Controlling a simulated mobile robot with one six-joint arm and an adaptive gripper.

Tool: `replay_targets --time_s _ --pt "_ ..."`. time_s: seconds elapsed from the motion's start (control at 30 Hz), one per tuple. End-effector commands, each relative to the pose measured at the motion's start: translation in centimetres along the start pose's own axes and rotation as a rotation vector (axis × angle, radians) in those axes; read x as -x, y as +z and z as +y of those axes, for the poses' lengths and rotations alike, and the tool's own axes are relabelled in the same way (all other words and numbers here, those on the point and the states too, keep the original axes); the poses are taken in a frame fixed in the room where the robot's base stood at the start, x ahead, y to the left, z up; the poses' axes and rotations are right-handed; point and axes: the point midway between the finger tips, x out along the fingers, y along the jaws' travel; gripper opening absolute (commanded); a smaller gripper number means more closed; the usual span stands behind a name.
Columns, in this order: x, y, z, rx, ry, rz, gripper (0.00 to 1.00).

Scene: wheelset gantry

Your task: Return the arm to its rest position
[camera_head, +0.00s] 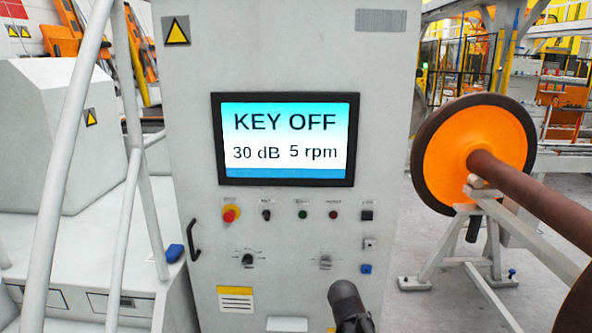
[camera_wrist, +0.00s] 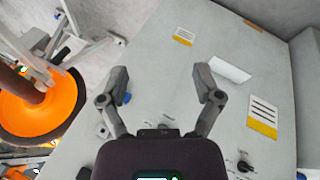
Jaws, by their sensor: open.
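My gripper (camera_wrist: 160,82) shows in the wrist view with its two grey fingers spread apart. Nothing is between them. It is in front of the grey control cabinet, whose panel fills most of that view; I cannot tell how far off. In the head view, a dark part of my arm rises at the bottom, in front of the lower right of the cabinet (camera_head: 190,80). The fingers cannot be made out there. The cabinet screen (camera_head: 288,138) reads "KEY OFF", "30 dB" and "5 rpm".
Below the screen are a red emergency stop knob (camera_head: 230,214), several small buttons and two rotary switches. An orange wheel (camera_head: 455,155) with a brown axle stands on a grey stand (camera_head: 440,250) at the right. White pipes (camera_head: 65,140) stand at the left.

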Motion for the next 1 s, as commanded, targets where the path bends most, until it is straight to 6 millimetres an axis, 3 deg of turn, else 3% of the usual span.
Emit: replay_targets --time_s 0.03,0.1,0.33,0.5,1.0 --pt "0.0 2.0 -0.3 -0.051 -0.056 -0.040 0.83" --pt "0.0 4.0 -0.9 -0.116 -0.137 -0.095 0.83" --pt "0.8 8.2 -2.7 -0.253 -0.331 -0.223 0.83" --pt "1.2 9.1 -3.1 -0.284 -0.382 -0.257 0.83" --pt "1.2 9.0 -3.1 -0.284 -0.384 -0.257 0.83"
